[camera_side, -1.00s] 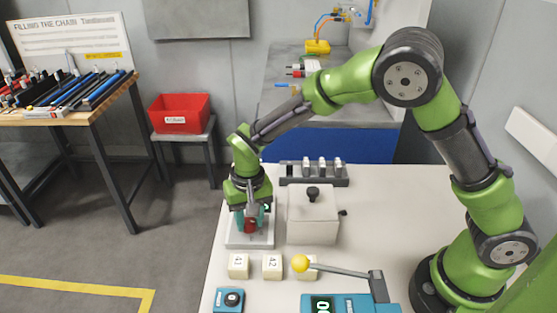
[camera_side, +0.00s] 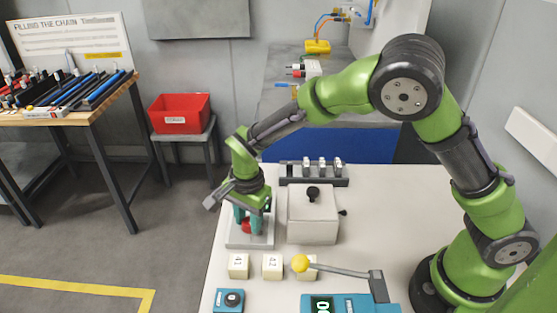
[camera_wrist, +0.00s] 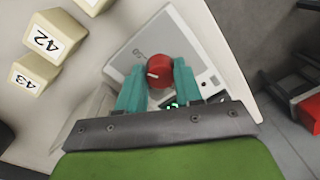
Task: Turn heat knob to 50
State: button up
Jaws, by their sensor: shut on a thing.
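The heat knob is red with a pale pointer mark; it shows between the teal fingers in the wrist view (camera_wrist: 159,72) and low under my gripper in the side view (camera_side: 247,226). It sits on a flat white-grey unit (camera_wrist: 196,48), also seen in the side view (camera_side: 240,241). My gripper (camera_wrist: 160,84) points down over the unit, its fingers on both sides of the knob and shut on it. A small green display shows partly below the knob in the wrist view; its reading is hidden. I cannot read the setting.
A white lidded box (camera_side: 312,222) stands close right of the unit. Cream blocks marked 41 (camera_side: 238,265) and 42 (camera_side: 272,265) stand in front. A rack (camera_side: 314,178) is behind.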

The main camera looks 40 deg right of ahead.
jog(key=shift+r+m, duration=0.1)
jog(key=shift+m, duration=1)
jog(key=o, duration=1)
jog(key=shift+o, duration=0.2)
notch_tip(320, 180, up, 17)
jog(key=shift+s, duration=0.35)
